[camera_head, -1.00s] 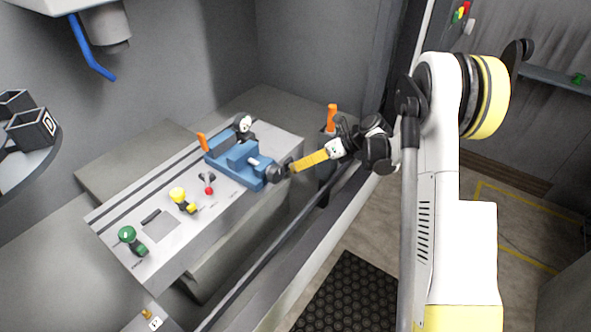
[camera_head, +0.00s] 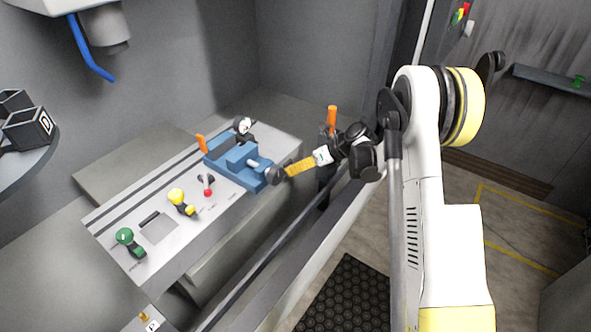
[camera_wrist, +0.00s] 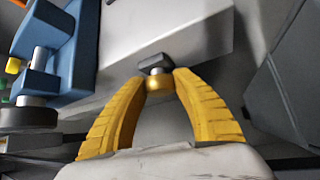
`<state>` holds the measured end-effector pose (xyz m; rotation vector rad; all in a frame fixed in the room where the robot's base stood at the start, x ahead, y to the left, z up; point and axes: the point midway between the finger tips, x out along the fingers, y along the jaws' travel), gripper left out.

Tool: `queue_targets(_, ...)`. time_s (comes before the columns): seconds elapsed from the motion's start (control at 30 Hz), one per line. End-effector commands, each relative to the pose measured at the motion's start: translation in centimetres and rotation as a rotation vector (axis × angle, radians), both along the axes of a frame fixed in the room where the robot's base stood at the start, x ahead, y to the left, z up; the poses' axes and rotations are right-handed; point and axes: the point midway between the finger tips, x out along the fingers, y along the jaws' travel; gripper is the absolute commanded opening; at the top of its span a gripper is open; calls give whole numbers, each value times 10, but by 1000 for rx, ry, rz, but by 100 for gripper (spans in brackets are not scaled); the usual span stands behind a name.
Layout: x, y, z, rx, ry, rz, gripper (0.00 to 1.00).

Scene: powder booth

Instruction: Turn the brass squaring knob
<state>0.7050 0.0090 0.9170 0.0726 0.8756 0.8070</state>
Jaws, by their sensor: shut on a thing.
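The brass knob (camera_wrist: 160,82) is small and round and sits on a dark collar on the side of a pale block, in the middle of the wrist view. The yellow fingertips of my gripper (camera_wrist: 160,78) close on it from both sides. In the head view my gripper (camera_head: 291,169) is at the front right end of the bench panel, close to the black handwheel (camera_head: 275,175) of the blue vise (camera_head: 232,168). The brass knob is hidden there. The vise (camera_wrist: 62,65) and its dark wheel (camera_wrist: 28,118) also show at left in the wrist view.
The bench panel (camera_head: 222,203) carries a red-tipped lever (camera_head: 207,190), a yellow knob (camera_head: 177,196), a green knob (camera_head: 126,236) and a round dial (camera_head: 242,125). An orange handle (camera_head: 332,115) stands behind my wrist. A long rail (camera_head: 250,272) runs along the front.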

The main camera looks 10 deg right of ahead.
Motion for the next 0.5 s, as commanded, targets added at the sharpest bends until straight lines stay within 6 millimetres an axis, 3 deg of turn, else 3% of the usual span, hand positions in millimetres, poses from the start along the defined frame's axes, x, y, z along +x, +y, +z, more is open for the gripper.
queue_targets(0.5,-1,2,-1,-134,-113,3,3)
